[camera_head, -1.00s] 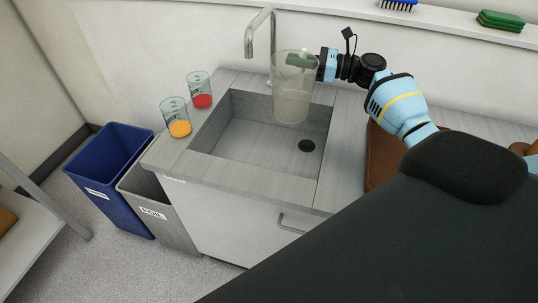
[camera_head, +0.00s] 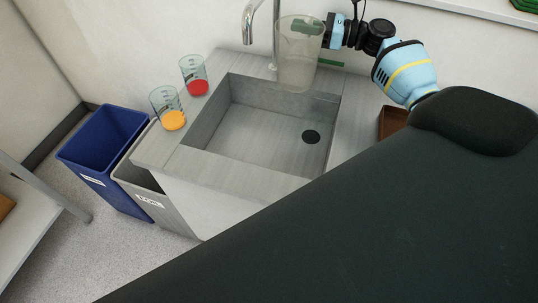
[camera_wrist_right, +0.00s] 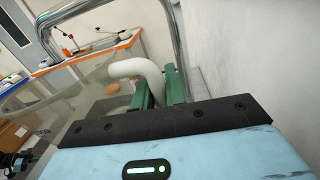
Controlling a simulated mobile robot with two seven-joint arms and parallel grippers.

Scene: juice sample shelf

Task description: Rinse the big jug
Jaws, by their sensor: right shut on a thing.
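The big jug (camera_head: 296,70) is a clear, upright vessel that looks empty, at the back of the sink (camera_head: 230,150). It is just right of the metal tap (camera_head: 250,28), overlapping its post in the head view; the spout end hangs to the left of the jug's mouth. My right gripper (camera_head: 325,38) holds the jug from the right. In the right wrist view, its green fingers (camera_wrist_right: 160,90) are shut on the jug's pale curved handle (camera_wrist_right: 138,70), with the clear jug wall (camera_wrist_right: 75,90) to the left. No water stream shows. My left gripper is not in view.
Beakers with red (camera_head: 194,75) and orange liquid (camera_head: 167,108) stand on the counter left of the sink. A blue bin (camera_head: 105,150) and a grey bin (camera_head: 150,190) stand on the floor at left. A brown tray (camera_head: 393,120) lies at right. The basin is clear.

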